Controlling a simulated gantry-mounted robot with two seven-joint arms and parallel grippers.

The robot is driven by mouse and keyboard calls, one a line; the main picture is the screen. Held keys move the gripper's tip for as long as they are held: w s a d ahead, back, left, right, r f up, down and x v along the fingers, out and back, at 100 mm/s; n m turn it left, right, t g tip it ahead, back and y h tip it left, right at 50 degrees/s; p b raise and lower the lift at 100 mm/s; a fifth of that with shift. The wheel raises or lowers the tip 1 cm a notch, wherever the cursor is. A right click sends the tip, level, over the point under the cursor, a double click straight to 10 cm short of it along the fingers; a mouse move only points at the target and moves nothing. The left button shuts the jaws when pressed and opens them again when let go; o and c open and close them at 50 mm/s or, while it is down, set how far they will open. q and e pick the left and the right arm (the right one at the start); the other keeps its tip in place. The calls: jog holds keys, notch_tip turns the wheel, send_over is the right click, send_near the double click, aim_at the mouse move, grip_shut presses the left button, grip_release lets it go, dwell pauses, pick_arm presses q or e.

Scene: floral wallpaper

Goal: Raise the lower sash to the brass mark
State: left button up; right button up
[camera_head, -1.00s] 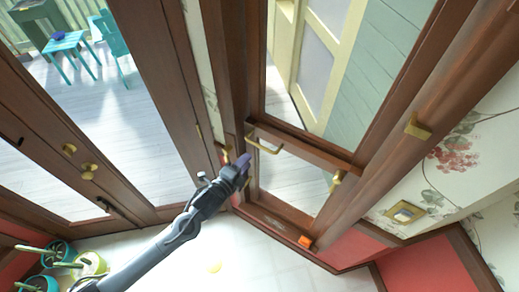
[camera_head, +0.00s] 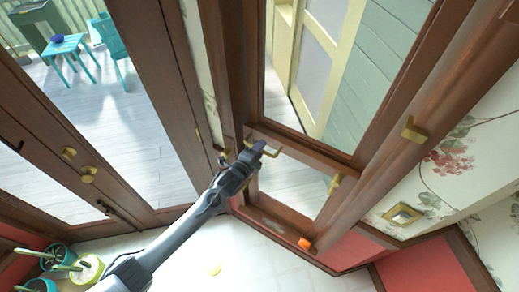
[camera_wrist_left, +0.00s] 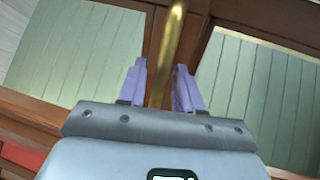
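The sash window stands right of centre in the head view, with a brown wooden horizontal rail (camera_head: 310,150) across it. A brass bar handle (camera_head: 291,155) is on this rail; it also shows in the wrist view (camera_wrist_left: 173,35). My left gripper (camera_head: 262,147) is at the handle's left part. In the wrist view its two purple fingers (camera_wrist_left: 163,85) stand apart, one on each side of the brass bar; firm contact is not clear. Brass pieces sit on the right side of the frame (camera_head: 415,131) and lower down (camera_head: 335,183); I cannot tell which is the mark. My right gripper is not in view.
A brass wall plate (camera_head: 403,213) is at the right. Left is a glazed door with brass knobs (camera_head: 88,175). Potted plants (camera_head: 85,268) stand at the lower left. The pale floor between is mostly clear.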

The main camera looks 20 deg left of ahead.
pick_arm(q)
grip_shut()
dwell(0.3)
